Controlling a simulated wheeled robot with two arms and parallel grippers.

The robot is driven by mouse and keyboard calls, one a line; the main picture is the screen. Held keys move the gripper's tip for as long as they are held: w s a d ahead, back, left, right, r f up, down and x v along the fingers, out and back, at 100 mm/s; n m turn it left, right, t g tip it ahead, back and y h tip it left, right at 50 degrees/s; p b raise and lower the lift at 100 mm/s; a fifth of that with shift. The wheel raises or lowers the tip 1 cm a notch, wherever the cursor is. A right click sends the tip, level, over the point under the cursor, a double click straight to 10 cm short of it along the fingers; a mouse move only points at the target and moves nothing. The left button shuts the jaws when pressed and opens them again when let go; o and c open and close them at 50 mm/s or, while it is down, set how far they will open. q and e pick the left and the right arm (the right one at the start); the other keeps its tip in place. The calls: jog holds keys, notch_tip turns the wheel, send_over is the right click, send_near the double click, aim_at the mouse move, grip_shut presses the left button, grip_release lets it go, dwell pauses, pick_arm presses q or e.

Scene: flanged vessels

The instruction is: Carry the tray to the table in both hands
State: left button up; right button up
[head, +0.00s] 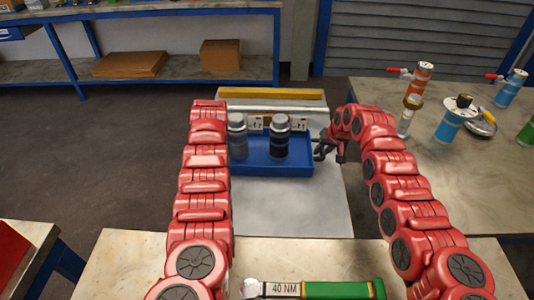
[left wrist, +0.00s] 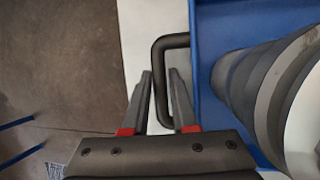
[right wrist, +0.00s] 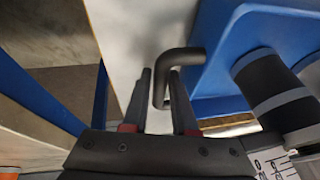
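The blue tray (head: 265,168) sits on a light surface in the middle of the head view, holding a grey vessel (head: 238,140) and a dark vessel (head: 279,140). My left gripper (left wrist: 160,80) is hidden behind my arm in the head view. In the left wrist view its fingers stand apart on either side of the tray's dark handle (left wrist: 161,62). My right gripper (head: 330,150) is at the tray's right side. In the right wrist view its fingers (right wrist: 160,80) are apart, with the other dark handle (right wrist: 178,60) between them. No firm grip shows at either handle.
A table (head: 440,170) at the right bears several vessels and cans. A bench (head: 120,250) in front holds a green-handled torque wrench (head: 335,290). A blue-framed shelf with cardboard boxes (head: 220,55) stands at the back. The floor (head: 90,150) at left is clear.

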pick_arm(q)
grip_shut()
pick_arm(e)
grip_shut()
dwell(0.9)
